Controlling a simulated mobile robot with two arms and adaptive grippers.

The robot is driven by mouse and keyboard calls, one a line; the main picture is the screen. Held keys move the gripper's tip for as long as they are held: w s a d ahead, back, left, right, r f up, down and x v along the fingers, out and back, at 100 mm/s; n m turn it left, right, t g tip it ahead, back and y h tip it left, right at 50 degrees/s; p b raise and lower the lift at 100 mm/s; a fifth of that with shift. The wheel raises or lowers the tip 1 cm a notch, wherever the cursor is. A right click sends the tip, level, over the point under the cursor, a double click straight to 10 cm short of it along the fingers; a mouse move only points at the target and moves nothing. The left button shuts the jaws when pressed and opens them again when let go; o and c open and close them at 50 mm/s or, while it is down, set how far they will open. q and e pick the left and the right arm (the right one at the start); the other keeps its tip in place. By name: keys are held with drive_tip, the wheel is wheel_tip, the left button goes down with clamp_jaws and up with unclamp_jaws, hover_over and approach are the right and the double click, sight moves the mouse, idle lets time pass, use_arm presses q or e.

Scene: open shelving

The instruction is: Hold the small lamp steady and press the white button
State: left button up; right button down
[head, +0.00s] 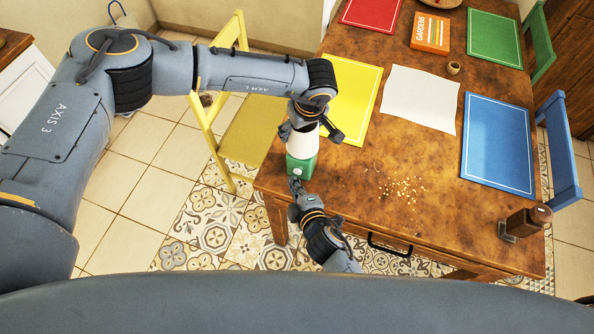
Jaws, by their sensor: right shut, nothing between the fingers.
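The small lamp (302,145) stands upright at the table's left front corner, with a white upper part and a green base (302,165). My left gripper (311,130) comes down over the lamp from above, its fingers on either side of the white part. Whether they press on it I cannot tell. My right gripper (294,185) is shut and empty, its tips close to the front of the green base. A small pale spot, perhaps the white button (293,174), shows low on the base just above those tips. I cannot tell whether the tips touch it.
The wooden table (420,185) carries a yellow mat (350,95), blue mat (497,145), red mat (370,12), green mat (494,38), white paper (421,98) and orange book (430,33). Crumbs (402,188) lie mid-front. A brown grinder-like object (525,221) lies front right. A yellow chair (245,130) stands left.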

use_arm(q)
drive_tip(key=shift+f, duration=0.1)
use_arm(e)
drive_tip(key=shift+w, duration=0.1)
idle(0.6)
drive_tip(key=shift+w+d, duration=0.1)
drive_tip(key=shift+w, duration=0.2)
drive_tip(key=shift+w+d, duration=0.2)
drive_tip(key=shift+w, duration=0.25)
idle(0.8)
drive_tip(key=shift+s, duration=0.1)
drive_tip(key=shift+s+a, duration=0.25)
drive_tip(key=shift+s, duration=0.45)
drive_tip(key=shift+s+a, duration=0.1)
drive_tip(key=shift+s, duration=0.05)
use_arm(q)
drive_tip(key=o, duration=1.7)
drive_tip(key=shift+c, duration=0.2)
use_arm(e)
drive_tip(key=s, duration=0.2)
drive_tip(key=s+a, duration=0.1)
drive_tip(key=s, duration=0.1)
drive_tip(key=shift+s+a, duration=0.2)
